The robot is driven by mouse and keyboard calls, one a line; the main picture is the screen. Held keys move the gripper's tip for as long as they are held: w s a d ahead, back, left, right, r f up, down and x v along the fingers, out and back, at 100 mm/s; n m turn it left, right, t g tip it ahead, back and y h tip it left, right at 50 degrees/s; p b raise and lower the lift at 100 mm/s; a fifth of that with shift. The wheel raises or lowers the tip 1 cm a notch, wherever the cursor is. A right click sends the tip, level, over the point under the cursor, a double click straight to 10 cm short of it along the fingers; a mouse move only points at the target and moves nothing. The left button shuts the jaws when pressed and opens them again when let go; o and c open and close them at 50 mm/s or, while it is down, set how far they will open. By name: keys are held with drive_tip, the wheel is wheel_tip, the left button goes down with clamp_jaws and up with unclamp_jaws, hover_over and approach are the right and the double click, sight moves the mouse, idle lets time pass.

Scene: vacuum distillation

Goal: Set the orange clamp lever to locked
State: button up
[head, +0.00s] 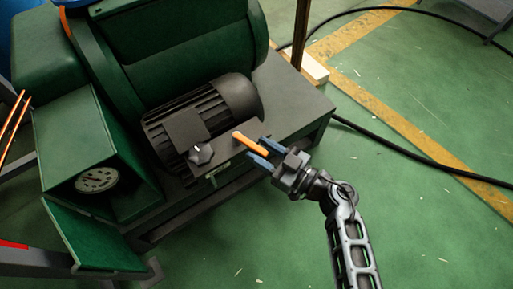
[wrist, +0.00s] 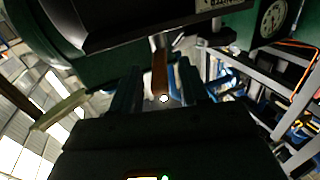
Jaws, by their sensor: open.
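The orange clamp lever (head: 250,144) sticks out from the front of the dark base plate beside the black motor in the head view. In the wrist view the lever (wrist: 160,74) points toward the camera and lies between the two fingers. My gripper (head: 262,153) is open, with its blue fingers reaching toward the lever from the lower right. The fingers stand to either side of the lever; I cannot tell whether either one touches it. Any lock marking at the lever's pivot cannot be read.
A black motor (head: 205,115) with a dark knob (head: 201,153) is left of the lever. A round gauge (head: 97,179) sits in a green housing further left. A black cable (head: 420,155) runs over the green floor at right. The floor (head: 420,240) around my arm is clear.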

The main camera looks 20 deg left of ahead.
drive_tip(key=shift+x, duration=1)
clamp_jaws()
